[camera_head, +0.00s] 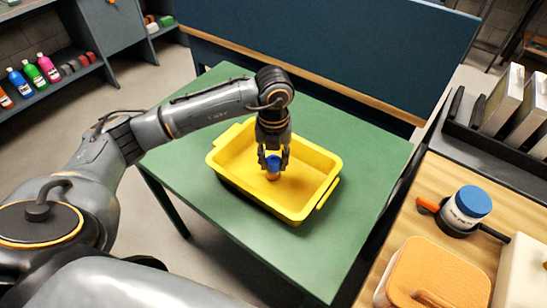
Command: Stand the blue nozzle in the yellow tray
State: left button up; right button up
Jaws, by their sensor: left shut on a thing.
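The yellow tray (228,182) is on the green table, with a raised rim and a handle at each end. My left gripper (273,166) reaches down into the tray area from above and is shut on the blue nozzle (273,161). The nozzle has a blue top and an orange-brown lower part, and looks upright between the fingers. It is over the tray's floor, inside the rim in this view. I cannot tell whether its bottom touches the floor. The fingers hide its sides. My right gripper is not in view.
The green table (340,245) has free room around the tray. A dark blue panel (340,50) stands behind the table.

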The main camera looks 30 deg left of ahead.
aim_at(274, 160)
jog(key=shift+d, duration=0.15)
pick_arm(q)
jog(key=shift+f, duration=0.15)
jog(key=o, duration=1.2)
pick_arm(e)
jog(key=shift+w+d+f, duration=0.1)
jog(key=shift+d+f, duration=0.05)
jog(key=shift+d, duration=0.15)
pick_arm(q)
jog(key=shift+r, duration=0.4)
notch_tip(274, 160, up, 12)
jog(key=shift+f+b, duration=0.2)
jog(key=shift+b, duration=0.3)
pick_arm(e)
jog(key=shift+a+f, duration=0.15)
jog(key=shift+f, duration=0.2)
